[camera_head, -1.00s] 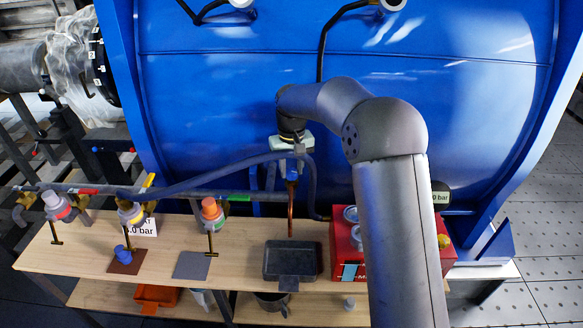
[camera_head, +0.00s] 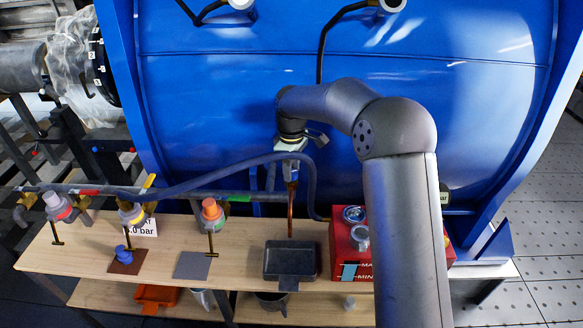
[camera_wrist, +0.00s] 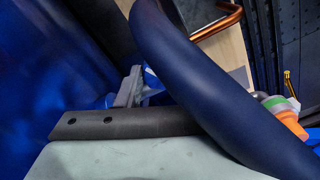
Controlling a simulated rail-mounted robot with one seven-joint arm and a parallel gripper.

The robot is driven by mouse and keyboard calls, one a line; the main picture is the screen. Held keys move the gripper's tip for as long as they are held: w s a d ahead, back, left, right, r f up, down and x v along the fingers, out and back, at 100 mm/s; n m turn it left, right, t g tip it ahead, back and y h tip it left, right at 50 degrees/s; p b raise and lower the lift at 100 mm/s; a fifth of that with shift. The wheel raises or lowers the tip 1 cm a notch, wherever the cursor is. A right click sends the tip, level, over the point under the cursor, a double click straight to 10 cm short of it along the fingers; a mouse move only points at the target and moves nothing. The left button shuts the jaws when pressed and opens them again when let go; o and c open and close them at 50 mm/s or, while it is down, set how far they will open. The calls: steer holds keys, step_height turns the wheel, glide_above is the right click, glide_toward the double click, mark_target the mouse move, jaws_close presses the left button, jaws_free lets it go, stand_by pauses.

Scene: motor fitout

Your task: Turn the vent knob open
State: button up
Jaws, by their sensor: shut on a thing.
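My gripper (camera_head: 290,160) is at the top of a copper pipe (camera_head: 290,207), in front of the blue tank. It is shut on a small blue part there, which looks like the vent knob (camera_head: 291,169). In the wrist view, a finger of my gripper (camera_wrist: 133,86) reaches against this blue part (camera_wrist: 152,79). A dark blue hose (camera_wrist: 205,85) crosses close in front and hides much of the grip. The knob's exact angle cannot be told. The copper pipe runs down toward a dark tray (camera_head: 291,262).
The hose (camera_head: 240,168) arches just beside my gripper. Several valves with capped tops, one orange (camera_head: 211,208), line the pipe at left. A red box (camera_head: 342,250) stands right of the tray. The blue tank (camera_head: 230,90) fills the space behind.

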steer(key=shift+n, duration=0.3)
stand_by(0.4)
steer(key=o, duration=1)
steer(key=shift+c, duration=0.2)
steer(key=shift+r, duration=0.15)
step_height(320, 180, up, 17)
steer(key=shift+b, duration=0.45)
steer(key=shift+r, duration=0.1)
